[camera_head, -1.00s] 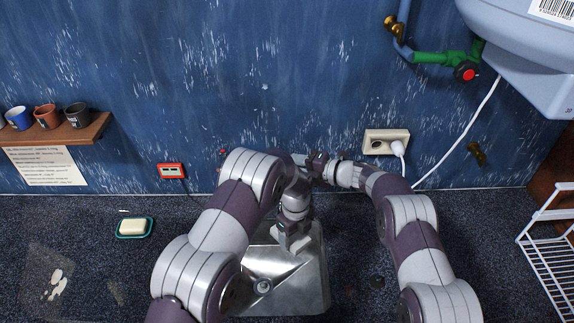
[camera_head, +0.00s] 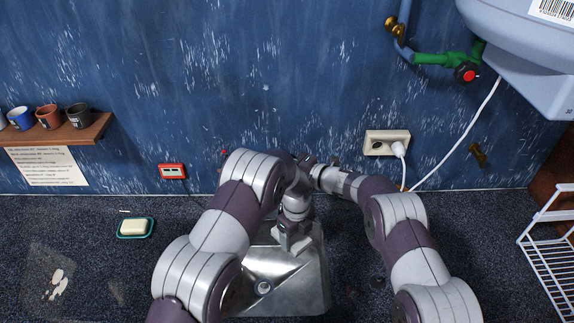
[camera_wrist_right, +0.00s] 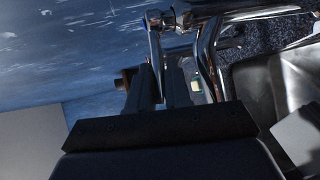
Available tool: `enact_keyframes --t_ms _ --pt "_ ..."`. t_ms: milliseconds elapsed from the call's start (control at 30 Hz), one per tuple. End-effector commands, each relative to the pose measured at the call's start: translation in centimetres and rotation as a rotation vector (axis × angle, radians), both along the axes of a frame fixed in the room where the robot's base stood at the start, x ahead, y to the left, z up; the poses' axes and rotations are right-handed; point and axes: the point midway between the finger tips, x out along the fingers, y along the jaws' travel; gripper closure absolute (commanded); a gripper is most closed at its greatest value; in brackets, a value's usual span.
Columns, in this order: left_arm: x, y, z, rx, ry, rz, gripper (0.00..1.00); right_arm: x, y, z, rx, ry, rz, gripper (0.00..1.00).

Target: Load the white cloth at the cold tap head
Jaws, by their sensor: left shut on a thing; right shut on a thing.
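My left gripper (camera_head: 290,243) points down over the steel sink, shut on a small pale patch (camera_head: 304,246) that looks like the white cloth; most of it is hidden. My right gripper (camera_head: 306,160) is by the wall behind my left arm, mostly hidden in the head view. In the right wrist view its dark fingers (camera_wrist_right: 164,82) are close together around a thin metal lever (camera_wrist_right: 156,52) of the tap. The lever has a blue mark at its top, so it looks like the cold tap head. Chrome tap pipes (camera_wrist_right: 208,52) are beside the fingers.
The steel sink (camera_head: 310,290) is below both arms. A soap dish (camera_head: 135,228) is on the left, and a red wall box (camera_head: 172,171) is above it. A socket (camera_head: 387,142) with a white cable is right of my right gripper. A white wire rack (camera_head: 550,250) is far right.

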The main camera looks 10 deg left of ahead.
Motion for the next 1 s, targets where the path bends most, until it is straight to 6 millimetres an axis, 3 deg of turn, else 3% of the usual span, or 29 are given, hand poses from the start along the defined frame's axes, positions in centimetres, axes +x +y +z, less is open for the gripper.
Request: enact_keyframes --t_ms 367,400,433,767,1000 --pt "0.0 0.0 0.0 0.000 0.000 0.000 0.53 -0.1 0.2 0.0 -0.001 0.000 -0.040 1.00" --pt "0.0 0.0 0.0 0.000 0.000 0.000 0.53 -0.1 0.2 0.0 -0.001 0.000 -0.040 0.69" --pt "0.0 0.0 0.0 0.000 0.000 0.000 0.53 -0.1 0.2 0.0 -0.001 0.000 -0.040 0.63" --pt "0.0 0.0 0.0 0.000 0.000 0.000 0.53 -0.3 -0.2 0.1 -0.002 0.001 -0.040 0.63" --pt "0.0 0.0 0.0 0.000 0.000 0.000 0.53 -2.8 -5.1 1.4 -0.002 0.002 -0.042 0.63"
